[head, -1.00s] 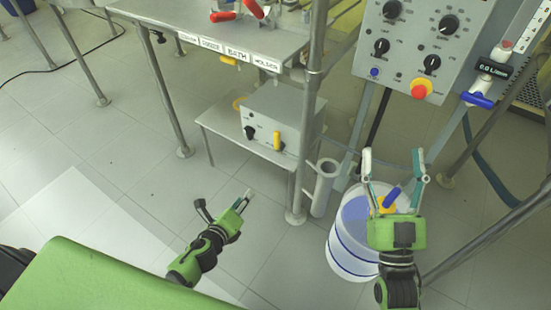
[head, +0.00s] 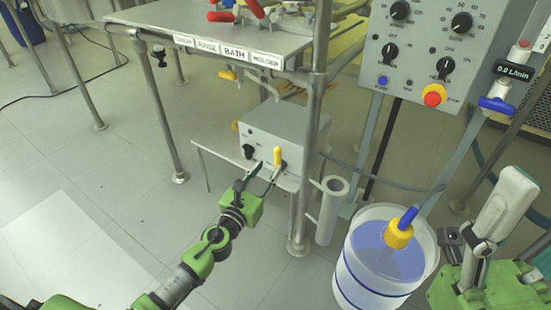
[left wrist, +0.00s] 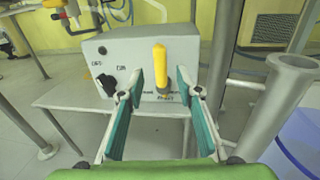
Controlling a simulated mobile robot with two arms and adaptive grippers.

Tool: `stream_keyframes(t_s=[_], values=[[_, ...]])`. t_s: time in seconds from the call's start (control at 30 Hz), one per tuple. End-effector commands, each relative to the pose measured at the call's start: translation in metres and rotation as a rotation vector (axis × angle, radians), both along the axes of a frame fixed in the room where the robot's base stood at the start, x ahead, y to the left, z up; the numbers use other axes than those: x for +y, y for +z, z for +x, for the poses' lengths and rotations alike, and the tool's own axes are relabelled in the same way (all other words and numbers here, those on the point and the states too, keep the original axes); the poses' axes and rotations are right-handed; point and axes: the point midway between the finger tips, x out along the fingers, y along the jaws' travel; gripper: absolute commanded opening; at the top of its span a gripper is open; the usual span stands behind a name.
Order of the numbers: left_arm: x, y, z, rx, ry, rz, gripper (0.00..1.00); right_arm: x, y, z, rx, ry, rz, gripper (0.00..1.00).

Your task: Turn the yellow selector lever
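The yellow selector lever (head: 278,157) stands upright on the front of a grey box (head: 262,135), beside a black knob (head: 248,152). My left gripper (head: 267,168) is open and empty close in front of the lever. In the left wrist view the lever (left wrist: 160,66) appears between the two teal-padded fingers (left wrist: 160,84), with a gap on each side. I cannot tell whether the tips reach around it.
The box sits on a low shelf (head: 222,158) under a bench with labels such as BATH. A table leg (head: 306,150) and a grey tube (head: 327,210) stand just right of the box. A bucket (head: 385,265) of bluish liquid is at lower right.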

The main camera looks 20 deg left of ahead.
Motion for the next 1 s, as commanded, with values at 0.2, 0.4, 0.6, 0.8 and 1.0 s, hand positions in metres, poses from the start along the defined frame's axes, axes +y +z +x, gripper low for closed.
stream_keyframes(t_s=[0.2, 0.4, 0.6, 0.8, 1.0], values=[[-0.005, 0.0, 0.042, -0.002, 0.001, -0.001, 0.32, 0.001, 0.0, 0.001, -0.014, -0.001, -0.002, 0.63], [-0.008, -0.001, 0.061, 0.0, -0.001, -0.003, 0.32, 0.001, 0.002, 0.001, -0.025, -0.001, -0.005, 0.63], [-0.009, -0.001, 0.065, 0.002, -0.001, -0.003, 0.32, 0.002, 0.004, 0.002, -0.029, 0.0, -0.007, 0.63], [-0.009, -0.001, 0.065, 0.001, -0.001, -0.002, 0.19, 0.001, 0.004, 0.002, -0.029, -0.001, -0.005, 0.63], [-0.008, -0.001, 0.064, 0.001, 0.0, -0.002, 0.0, 0.001, 0.005, 0.001, -0.03, -0.002, 0.0, 0.63]])
